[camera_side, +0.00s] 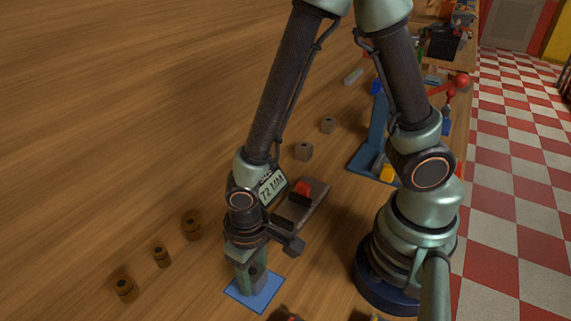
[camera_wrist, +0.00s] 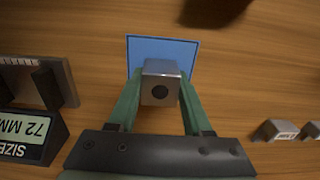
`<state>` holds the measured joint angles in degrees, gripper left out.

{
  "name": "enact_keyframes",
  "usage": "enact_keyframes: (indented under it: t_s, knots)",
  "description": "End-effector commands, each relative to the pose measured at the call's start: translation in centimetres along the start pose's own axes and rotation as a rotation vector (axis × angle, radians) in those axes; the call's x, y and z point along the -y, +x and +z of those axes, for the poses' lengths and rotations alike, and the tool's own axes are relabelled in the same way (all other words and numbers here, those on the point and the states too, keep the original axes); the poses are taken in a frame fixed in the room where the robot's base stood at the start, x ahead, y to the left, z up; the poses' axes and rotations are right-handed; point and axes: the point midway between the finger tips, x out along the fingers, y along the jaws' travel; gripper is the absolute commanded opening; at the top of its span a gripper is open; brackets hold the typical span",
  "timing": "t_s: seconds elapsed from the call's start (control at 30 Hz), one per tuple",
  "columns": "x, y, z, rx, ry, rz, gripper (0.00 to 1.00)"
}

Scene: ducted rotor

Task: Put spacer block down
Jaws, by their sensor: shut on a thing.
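The spacer block (camera_wrist: 160,83) is a small grey metal cube with a dark round hole in its face. My gripper (camera_wrist: 158,90) is shut on it, with one green finger on each side. In the side view my gripper (camera_side: 250,280) points down over a flat blue square pad (camera_side: 268,296), with the block (camera_side: 257,275) between its fingers. The pad also shows beyond the block in the wrist view (camera_wrist: 150,48). The block is over or on the pad; I cannot tell if it touches.
A size display (camera_side: 272,187) reading 72 MM stands by a grey-brown fixture (camera_side: 313,205) with a red part. Several brown knobbed cylinders (camera_side: 192,229) stand at the left. A blue stand (camera_side: 372,150) is behind.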

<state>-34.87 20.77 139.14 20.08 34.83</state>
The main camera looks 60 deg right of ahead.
Motion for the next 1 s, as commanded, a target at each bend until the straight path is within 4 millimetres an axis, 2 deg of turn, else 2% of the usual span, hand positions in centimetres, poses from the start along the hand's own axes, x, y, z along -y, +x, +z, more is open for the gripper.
enact_keyframes:
  t_s: [0.37, 0.4, 0.47, 0.5, 0.83, 1.0]
  knots:
    - [0.0, 0.3, 0.0, 0.0, 0.0, 0.0, 0.0]
    - [0.0, 0.4, 0.0, 0.0, 0.0, 0.0, 0.53]
    - [0.0, 0.4, 0.0, 0.0, 0.0, 0.0, 0.76]
    - [0.0, 0.4, 0.0, 0.0, 0.0, 0.0, 0.79]
    - [0.0, 0.2, 0.0, -0.001, 0.0, -0.001, 0.79]
    - [0.1, -0.9, -0.1, -0.004, 0.0, -0.003, 0.79]
